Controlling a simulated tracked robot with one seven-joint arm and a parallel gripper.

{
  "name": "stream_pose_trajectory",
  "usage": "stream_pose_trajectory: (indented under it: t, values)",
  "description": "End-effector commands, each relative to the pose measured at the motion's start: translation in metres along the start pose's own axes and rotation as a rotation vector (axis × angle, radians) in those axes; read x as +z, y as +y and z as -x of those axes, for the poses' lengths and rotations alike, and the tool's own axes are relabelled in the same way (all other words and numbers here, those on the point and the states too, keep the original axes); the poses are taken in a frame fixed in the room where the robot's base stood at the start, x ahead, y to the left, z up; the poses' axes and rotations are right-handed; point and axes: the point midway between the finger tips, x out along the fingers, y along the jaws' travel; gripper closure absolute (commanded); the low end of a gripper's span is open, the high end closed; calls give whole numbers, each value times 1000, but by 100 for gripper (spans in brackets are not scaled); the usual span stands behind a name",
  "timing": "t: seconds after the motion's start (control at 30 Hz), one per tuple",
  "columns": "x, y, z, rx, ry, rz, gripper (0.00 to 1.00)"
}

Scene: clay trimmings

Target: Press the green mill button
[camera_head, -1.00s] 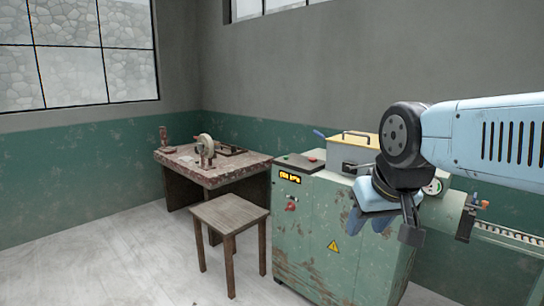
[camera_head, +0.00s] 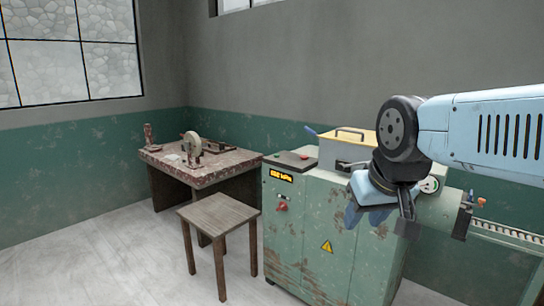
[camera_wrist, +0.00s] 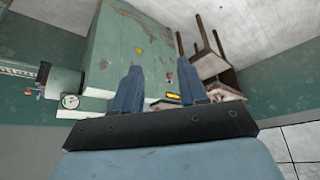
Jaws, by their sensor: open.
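The green mill (camera_head: 310,230) is a worn green cabinet at centre right. Its dark top panel (camera_head: 287,162) at the left end carries a red button (camera_head: 304,157); a green button is too small to make out. My gripper (camera_head: 367,217) hangs in front of the mill's right part in the head view, right of the panel, its blue fingers apart and empty. In the wrist view my gripper (camera_wrist: 158,72) points at the mill's front (camera_wrist: 112,50), which appears upside down. The top panel is not clear there.
A yellow-lidded box (camera_head: 345,140) with a handle stands on the mill. A red knob (camera_head: 282,204) is on its front. A wooden stool (camera_head: 218,215) stands at left front, before a worktable (camera_head: 205,172) with tools. A conveyor (camera_head: 508,232) runs off right. Floor at lower left is clear.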

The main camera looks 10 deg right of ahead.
Motion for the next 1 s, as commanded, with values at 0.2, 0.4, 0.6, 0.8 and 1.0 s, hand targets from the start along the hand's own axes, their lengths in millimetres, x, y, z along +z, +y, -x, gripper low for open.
stream_pose_trajectory:
  t: [0.2, 0.4, 0.6, 0.8, 1.0]
  values:
    - [0, 0, 0, 0, 0, 0, 57]
    - [0, 0, 0, 0, 0, 0, 69]
    - [0, 0, 0, 0, 0, 0, 88]
    - [0, 0, 0, 0, 0, 0, 100]
    - [0, 0, 0, 0, 0, 0, 100]
